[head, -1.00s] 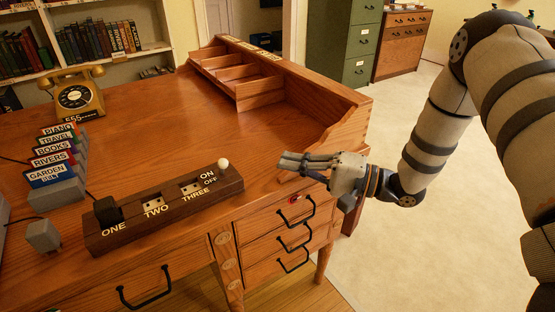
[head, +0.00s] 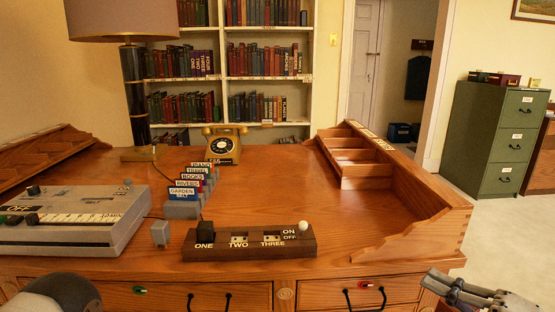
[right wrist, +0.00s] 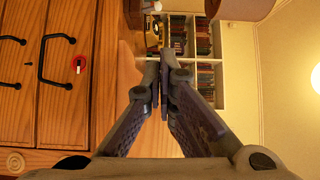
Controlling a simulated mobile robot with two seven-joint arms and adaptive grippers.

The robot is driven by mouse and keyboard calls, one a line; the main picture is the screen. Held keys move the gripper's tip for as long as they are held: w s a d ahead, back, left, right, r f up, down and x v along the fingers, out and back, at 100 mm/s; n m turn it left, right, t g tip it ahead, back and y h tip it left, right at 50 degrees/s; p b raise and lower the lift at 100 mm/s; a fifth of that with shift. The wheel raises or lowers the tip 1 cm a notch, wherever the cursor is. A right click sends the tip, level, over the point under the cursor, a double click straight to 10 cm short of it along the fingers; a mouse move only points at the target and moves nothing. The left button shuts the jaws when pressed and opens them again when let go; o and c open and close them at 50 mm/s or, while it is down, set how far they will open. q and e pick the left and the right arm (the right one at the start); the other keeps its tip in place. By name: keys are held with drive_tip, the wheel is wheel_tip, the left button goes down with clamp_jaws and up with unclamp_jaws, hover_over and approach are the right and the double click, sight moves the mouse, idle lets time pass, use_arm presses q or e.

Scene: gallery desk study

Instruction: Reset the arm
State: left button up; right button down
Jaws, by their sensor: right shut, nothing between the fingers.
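My right gripper (head: 436,276) is at the lower right of the head view, in front of the desk's right end. Its fingers point left. In the right wrist view the fingers (right wrist: 162,72) are together with nothing between them, and they appear clear of the desk front. A grey rounded part of my left arm shows at the bottom left of the head view; my left gripper is not visible.
The wooden desk (head: 265,182) holds a switch box (head: 250,242), grey console (head: 75,232), card rack (head: 183,212), yellow telephone (head: 224,146) and lamp (head: 122,20). Drawer handles (head: 365,300) stick out in front. Open floor lies right, before a green cabinet (head: 497,140).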

drive_tip(key=s+a+f+n+g+h, duration=0.1)
drive_tip(key=s+a+f+g+h, duration=0.15)
drive_tip(key=f, duration=0.35)
drive_tip(key=s+a+f+n+g+h+p, duration=0.1)
drive_tip(key=s+f+h, duration=0.1)
drive_tip(key=s+f, duration=0.3)
drive_tip(key=s+a+f+n+g+h, duration=0.1)
drive_tip(key=s+a+f+g+h, duration=0.15)
drive_tip(key=f, duration=0.45)
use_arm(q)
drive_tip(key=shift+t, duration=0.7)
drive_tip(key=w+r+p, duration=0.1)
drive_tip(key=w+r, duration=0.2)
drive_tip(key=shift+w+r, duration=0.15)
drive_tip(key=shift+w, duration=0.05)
use_arm(e)
drive_tip(key=s+f+n+g+h, duration=0.2)
drive_tip(key=s+g, duration=0.3)
drive_tip(key=s, duration=0.9)
drive_tip(key=s+f+n+g+h, duration=0.2)
drive_tip(key=s+n+g+h, duration=0.1)
drive_tip(key=s, duration=1.2)
drive_tip(key=shift+s+f+n+g, duration=0.3)
drive_tip(key=shift+n+g, duration=0.3)
drive_tip(key=shift+g, duration=0.6)
